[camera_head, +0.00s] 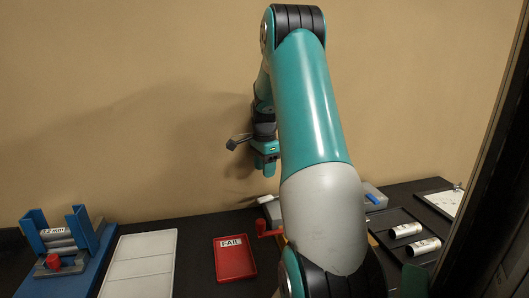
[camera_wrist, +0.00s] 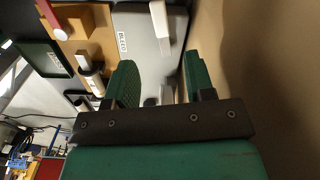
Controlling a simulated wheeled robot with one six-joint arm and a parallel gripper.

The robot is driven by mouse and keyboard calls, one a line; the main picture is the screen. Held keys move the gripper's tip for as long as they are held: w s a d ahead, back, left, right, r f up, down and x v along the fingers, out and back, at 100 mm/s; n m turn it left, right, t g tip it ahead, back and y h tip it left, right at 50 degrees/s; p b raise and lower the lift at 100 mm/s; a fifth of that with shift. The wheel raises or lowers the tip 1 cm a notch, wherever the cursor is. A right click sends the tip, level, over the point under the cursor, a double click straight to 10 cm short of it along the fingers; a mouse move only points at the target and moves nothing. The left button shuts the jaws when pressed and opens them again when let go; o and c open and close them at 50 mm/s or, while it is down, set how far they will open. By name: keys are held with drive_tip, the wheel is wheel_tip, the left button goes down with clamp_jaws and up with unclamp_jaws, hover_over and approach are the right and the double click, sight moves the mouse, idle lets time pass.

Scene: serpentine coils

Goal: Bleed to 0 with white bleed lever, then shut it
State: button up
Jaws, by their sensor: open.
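The white bleed lever (camera_wrist: 160,27) shows in the wrist view, on a grey box beside a "BLEED" label (camera_wrist: 122,41). In the head view a pale part of the grey box (camera_head: 268,199) shows left of my arm; the rest is largely hidden behind the arm. My gripper (camera_wrist: 160,66) is open and empty. In the wrist view the lever lies just beyond the fingertips, in line with the gap between them, apart from them. In the head view my gripper (camera_head: 265,168) hangs above the box. No pressure reading can be made out.
A red lever (camera_head: 267,229) stands near the box. A red "FAIL" tray (camera_head: 233,268), a white tray (camera_head: 140,265) and a blue fixture (camera_head: 36,220) lie to the left. A dark tray with white cylinders (camera_head: 405,230) lies right. The wall is close behind my gripper.

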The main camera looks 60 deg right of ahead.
wheel_tip(320, 180, up, 7)
drive_tip(key=b, duration=0.1)
drive_tip(key=shift+r, duration=0.2)
drive_tip(key=shift+c, duration=0.2)
